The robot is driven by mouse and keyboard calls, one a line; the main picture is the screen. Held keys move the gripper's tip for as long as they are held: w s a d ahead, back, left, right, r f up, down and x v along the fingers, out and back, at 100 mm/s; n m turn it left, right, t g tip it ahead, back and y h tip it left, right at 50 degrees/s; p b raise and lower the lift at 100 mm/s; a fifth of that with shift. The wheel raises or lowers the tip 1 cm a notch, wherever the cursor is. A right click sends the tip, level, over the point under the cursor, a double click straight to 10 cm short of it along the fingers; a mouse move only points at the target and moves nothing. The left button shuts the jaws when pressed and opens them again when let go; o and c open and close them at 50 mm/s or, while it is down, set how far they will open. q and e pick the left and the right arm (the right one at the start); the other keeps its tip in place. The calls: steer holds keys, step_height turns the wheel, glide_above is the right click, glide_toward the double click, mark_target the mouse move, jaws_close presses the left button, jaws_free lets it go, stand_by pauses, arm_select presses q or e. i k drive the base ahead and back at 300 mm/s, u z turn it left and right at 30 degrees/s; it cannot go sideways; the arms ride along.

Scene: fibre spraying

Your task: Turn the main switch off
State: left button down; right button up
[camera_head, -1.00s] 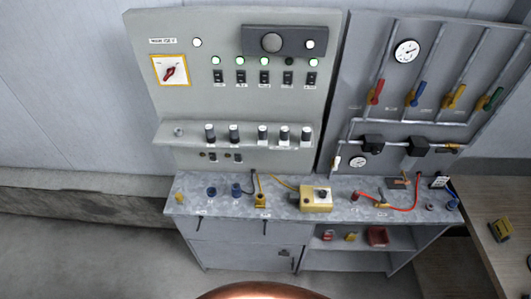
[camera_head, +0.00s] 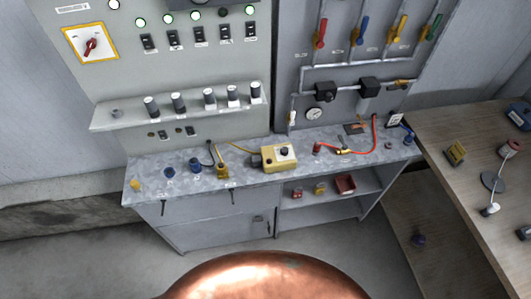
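The main switch (camera_head: 91,45) is a red rotary handle on a white plate with a yellow frame. It sits at the upper left of the grey control panel (camera_head: 230,75). The handle looks tilted, leaning up to the right; its markings are too small to read. Neither of my grippers shows in the head view.
A metal bench (camera_head: 150,187) under the panel carries a yellow box (camera_head: 281,158), blue plugs and a red hose (camera_head: 374,133). Coloured valves line the pipe board (camera_head: 350,70). A wooden table (camera_head: 455,195) stands at right. A large copper dome (camera_head: 270,278) fills the bottom centre.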

mark_target(91, 45)
steer(key=u, duration=1.25)
